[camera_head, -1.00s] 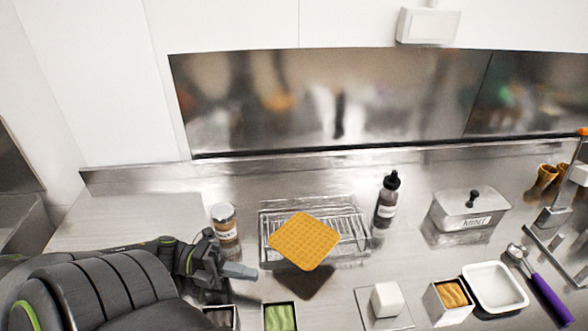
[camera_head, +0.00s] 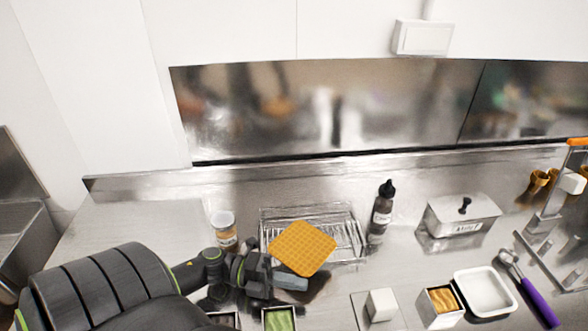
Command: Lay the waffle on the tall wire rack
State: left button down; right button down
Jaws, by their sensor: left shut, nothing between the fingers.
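The waffle (camera_head: 302,248) is a square, golden, grid-patterned piece. It lies over the front left part of the tall wire rack (camera_head: 350,222), and its near corner sticks out past the rack's front edge. My left gripper (camera_head: 292,283) is shut and empty, just in front of the rack and beside the waffle's near corner. The waffle's edge partly overlaps it in the view, so I cannot tell whether they touch. My right gripper is out of view.
A labelled jar (camera_head: 223,230) stands left of the rack and a dark bottle (camera_head: 381,212) right of it. A metal lidded box (camera_head: 462,216), white tray (camera_head: 486,291), white block (camera_head: 381,305) and purple-handled scoop (camera_head: 540,303) are to the right. The counter's back left is clear.

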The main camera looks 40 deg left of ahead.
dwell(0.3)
pick_arm(q)
jog(key=shift+w+a+f+b, duration=0.1)
jog(key=shift+w+a+b, duration=0.35)
jog(key=shift+a+b, duration=0.2)
jog(key=shift+w+a, duration=0.15)
jog(key=shift+r, duration=0.2)
